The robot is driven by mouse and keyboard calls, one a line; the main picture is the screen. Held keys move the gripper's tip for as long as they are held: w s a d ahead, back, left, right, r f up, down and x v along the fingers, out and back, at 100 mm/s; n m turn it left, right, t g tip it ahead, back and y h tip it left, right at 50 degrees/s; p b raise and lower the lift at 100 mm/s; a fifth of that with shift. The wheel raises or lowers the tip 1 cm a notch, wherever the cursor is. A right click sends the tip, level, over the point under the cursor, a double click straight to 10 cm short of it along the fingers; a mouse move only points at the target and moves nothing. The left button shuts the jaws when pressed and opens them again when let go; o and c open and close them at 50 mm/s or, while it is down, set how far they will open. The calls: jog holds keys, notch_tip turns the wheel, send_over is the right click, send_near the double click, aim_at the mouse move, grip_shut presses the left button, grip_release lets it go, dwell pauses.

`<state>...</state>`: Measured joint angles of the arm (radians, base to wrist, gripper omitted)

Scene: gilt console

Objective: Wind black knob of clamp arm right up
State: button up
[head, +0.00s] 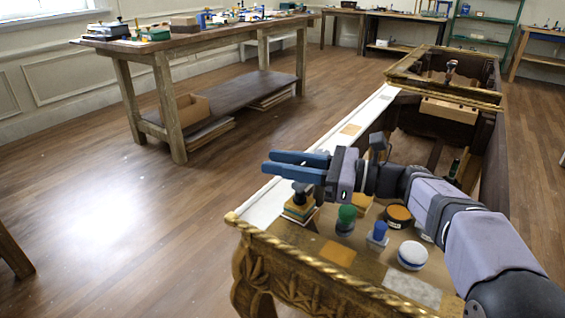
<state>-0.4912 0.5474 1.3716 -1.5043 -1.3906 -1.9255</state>
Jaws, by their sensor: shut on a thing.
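My gripper (268,162) reaches left over the near end of the gilt console, with its two blue fingers level and a narrow gap between them. A black knob (302,188) shows just under the fingers, on top of a small stack of coloured blocks (299,210). The fingers are closed on the knob, and their grip on it is partly hidden from this side. I cannot make out the clamp arm apart from this stack.
Close by on the console (335,254) stand a green-topped piece (347,213), a blue-topped piece (379,230), a white round piece (412,255) and an orange-topped tin (398,214). A white strip (330,140) runs along the left edge. The floor to the left is clear.

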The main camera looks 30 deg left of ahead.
jog(key=shift+f, duration=0.1)
jog(key=o, duration=1.1)
jog(key=shift+v, duration=3.65)
